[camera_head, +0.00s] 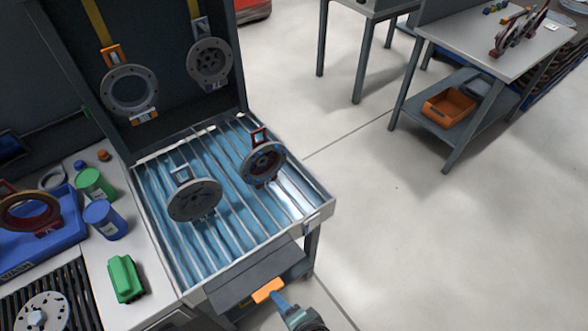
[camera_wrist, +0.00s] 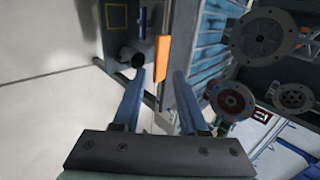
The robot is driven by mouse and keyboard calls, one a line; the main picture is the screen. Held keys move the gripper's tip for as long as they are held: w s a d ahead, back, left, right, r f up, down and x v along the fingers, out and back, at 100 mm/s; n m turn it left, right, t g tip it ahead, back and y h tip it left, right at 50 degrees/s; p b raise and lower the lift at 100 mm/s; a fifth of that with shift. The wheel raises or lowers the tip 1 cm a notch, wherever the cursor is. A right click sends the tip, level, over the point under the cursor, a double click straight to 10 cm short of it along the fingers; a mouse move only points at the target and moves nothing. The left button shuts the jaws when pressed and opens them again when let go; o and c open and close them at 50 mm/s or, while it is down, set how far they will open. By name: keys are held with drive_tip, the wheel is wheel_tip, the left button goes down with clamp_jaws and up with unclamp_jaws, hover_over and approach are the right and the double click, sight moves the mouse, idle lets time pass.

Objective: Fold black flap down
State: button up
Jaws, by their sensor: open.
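The black flap (camera_head: 252,278) is a dark panel along the front edge of the blue-and-metal slatted tray. It sticks outward; its exact tilt is hard to tell. An orange tab (camera_head: 268,290) sits on its outer edge. In the wrist view the tab (camera_wrist: 161,55) appears upright, lined up with the gap between my fingertips. My gripper (camera_head: 278,298) is beside the tab in the head view; in the wrist view my gripper (camera_wrist: 160,74) is open, with a blue finger on each side of the gap. Whether the fingers touch the tab cannot be told.
Two round hook-tagged parts (camera_head: 194,200) (camera_head: 263,163) are over the slatted tray (camera_head: 150,185). Two more hang from yellow straps behind. A bench at the left holds a blue bin (camera_head: 45,245), cans and a green block (camera_head: 125,279). Open floor (camera_head: 420,240) lies to the right.

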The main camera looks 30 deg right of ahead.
drive_tip(key=v, duration=0.7)
drive_tip(key=shift+s+r, duration=0.2)
drive_tip(key=shift+s, duration=0.05)
drive_tip(key=shift+c, duration=0.3)
